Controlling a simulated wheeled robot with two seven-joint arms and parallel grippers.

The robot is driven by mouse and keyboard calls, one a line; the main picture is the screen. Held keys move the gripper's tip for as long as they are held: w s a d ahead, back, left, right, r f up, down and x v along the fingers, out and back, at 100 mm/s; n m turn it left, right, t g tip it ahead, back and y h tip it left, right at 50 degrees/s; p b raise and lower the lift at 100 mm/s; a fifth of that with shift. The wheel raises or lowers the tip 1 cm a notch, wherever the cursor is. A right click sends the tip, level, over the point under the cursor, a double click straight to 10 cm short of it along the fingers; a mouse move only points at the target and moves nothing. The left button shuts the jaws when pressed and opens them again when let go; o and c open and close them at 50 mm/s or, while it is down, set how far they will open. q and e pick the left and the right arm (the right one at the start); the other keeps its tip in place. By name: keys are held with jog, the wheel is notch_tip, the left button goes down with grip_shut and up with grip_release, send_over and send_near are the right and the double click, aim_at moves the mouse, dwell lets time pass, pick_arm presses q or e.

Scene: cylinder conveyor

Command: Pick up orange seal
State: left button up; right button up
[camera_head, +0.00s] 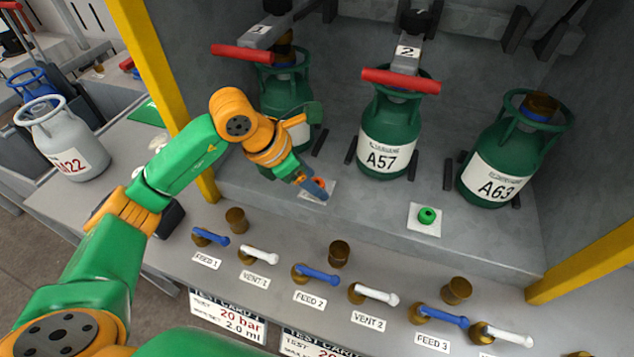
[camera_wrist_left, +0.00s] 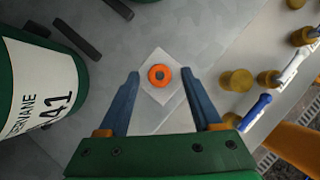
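The orange seal (camera_wrist_left: 158,76) is a small ring lying on a white square pad (camera_wrist_left: 165,93) on the grey bench surface. In the left wrist view it sits just beyond and between the fingertips of my left gripper (camera_wrist_left: 160,75), which is open, with a blue finger on either side. In the head view my left gripper (camera_head: 312,189) hangs over the pad and covers most of it; a bit of the orange seal (camera_head: 317,183) shows beside the fingers. My right gripper is not in view.
Green cylinders A57 (camera_head: 387,130) and A63 (camera_head: 510,150) stand behind and to the right; another (camera_wrist_left: 35,90) is close left of the left gripper. A green seal (camera_head: 427,215) lies on its own pad. Feed and vent valves (camera_head: 318,273) line the front.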

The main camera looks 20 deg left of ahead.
pick_arm(q)
grip_shut()
